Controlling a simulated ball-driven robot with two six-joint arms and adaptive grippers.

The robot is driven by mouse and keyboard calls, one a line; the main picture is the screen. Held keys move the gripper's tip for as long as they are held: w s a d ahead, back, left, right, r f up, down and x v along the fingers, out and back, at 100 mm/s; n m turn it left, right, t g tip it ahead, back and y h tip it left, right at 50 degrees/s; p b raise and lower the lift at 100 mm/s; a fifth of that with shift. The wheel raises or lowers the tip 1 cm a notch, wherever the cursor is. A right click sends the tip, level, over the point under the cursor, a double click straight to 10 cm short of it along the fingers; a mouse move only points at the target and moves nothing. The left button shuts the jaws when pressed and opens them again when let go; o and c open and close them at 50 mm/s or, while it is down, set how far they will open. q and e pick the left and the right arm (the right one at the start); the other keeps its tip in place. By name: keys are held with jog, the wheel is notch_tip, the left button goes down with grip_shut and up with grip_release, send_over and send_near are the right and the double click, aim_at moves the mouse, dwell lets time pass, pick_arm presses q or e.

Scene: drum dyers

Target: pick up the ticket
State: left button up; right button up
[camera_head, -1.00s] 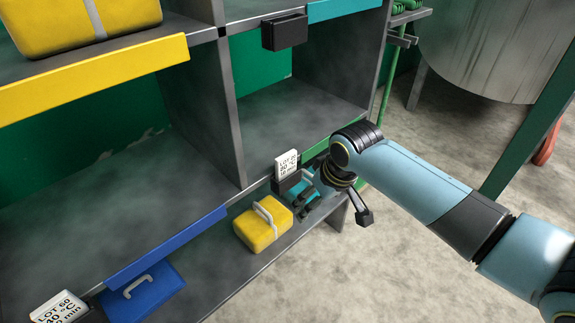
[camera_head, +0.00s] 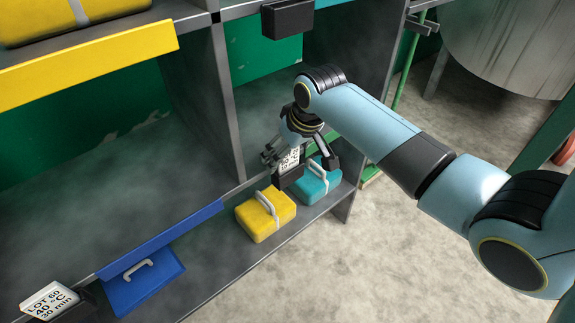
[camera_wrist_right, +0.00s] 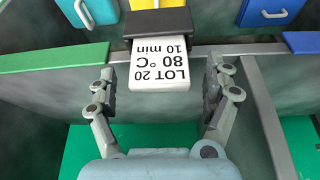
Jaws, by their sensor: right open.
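A white ticket (camera_head: 288,160) reading LOT 20, 80 °C, 10 min stands in a black holder (camera_head: 288,178) on the shelf's front edge. In the right wrist view the ticket (camera_wrist_right: 160,72) appears upside down, with its lower part inside the holder (camera_wrist_right: 158,24). My right gripper (camera_head: 299,160) is open, with its fingers on either side of the ticket. In the right wrist view the open fingers of the gripper (camera_wrist_right: 158,78) show gaps to both sides of the ticket. Part of the ticket is hidden by the gripper in the head view. My left gripper is not in view.
A yellow case (camera_head: 265,214) and a teal case (camera_head: 318,180) sit on the lower shelf below the holder. An empty black holder (camera_head: 288,19) hangs above.

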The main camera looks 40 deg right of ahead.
jog(key=shift+w+f, duration=0.1)
jog(key=shift+f, duration=0.2)
jog(key=c, duration=1.2)
jog(key=shift+r, duration=0.1)
jog(key=shift+c, duration=0.2)
